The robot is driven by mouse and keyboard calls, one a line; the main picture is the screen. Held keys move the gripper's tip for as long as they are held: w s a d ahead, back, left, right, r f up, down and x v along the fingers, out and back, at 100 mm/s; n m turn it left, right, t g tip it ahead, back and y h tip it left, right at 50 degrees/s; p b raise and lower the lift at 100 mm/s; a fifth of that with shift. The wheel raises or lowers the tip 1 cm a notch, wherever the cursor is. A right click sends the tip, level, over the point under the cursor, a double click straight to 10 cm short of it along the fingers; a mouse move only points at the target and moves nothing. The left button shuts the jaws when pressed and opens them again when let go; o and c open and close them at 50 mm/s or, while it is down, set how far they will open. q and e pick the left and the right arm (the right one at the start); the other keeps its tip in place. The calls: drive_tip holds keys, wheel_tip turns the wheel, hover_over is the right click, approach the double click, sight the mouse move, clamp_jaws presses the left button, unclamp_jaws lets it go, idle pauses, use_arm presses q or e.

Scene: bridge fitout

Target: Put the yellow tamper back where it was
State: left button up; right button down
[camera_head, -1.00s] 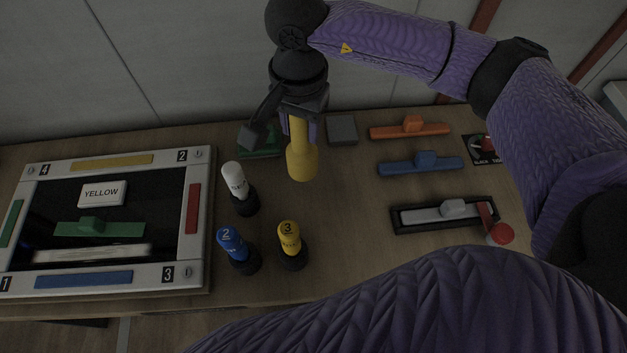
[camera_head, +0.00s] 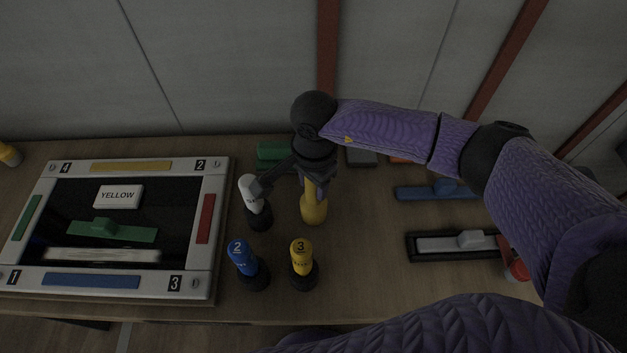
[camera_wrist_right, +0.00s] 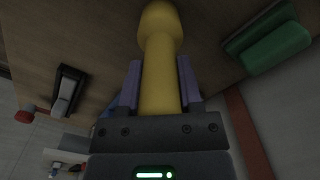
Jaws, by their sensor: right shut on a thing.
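The yellow tamper (camera_head: 313,207) is upright, its wide end down, over the wooden table between the white-topped stamp and the right-hand blocks. My right gripper (camera_head: 316,182) is shut on its narrower handle from above. In the right wrist view the tamper (camera_wrist_right: 160,75) runs between the two purple fingers of my right gripper (camera_wrist_right: 160,88). I cannot tell whether its base touches the table. My left gripper is not in view.
White (camera_head: 250,194), blue (camera_head: 239,254) and yellow (camera_head: 302,257) numbered stamps stand close by. A framed panel (camera_head: 216,215) with a YELLOW card (camera_head: 118,195) lies left. Green (camera_head: 272,152) and blue (camera_head: 425,192) blocks lie behind and right. A grey piece sits in a black tray (camera_head: 412,247).

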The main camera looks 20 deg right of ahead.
drive_tip(key=c, duration=0.6)
unclamp_jaws()
drive_tip(key=shift+f, duration=0.1)
drive_tip(key=o, duration=0.3)
drive_tip(key=shift+r, duration=0.25)
use_arm(q)
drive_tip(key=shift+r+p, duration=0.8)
drive_tip(key=shift+p, duration=0.1)
use_arm(e)
wheel_tip(320, 180, up, 12)
drive_tip(key=shift+f, duration=0.1)
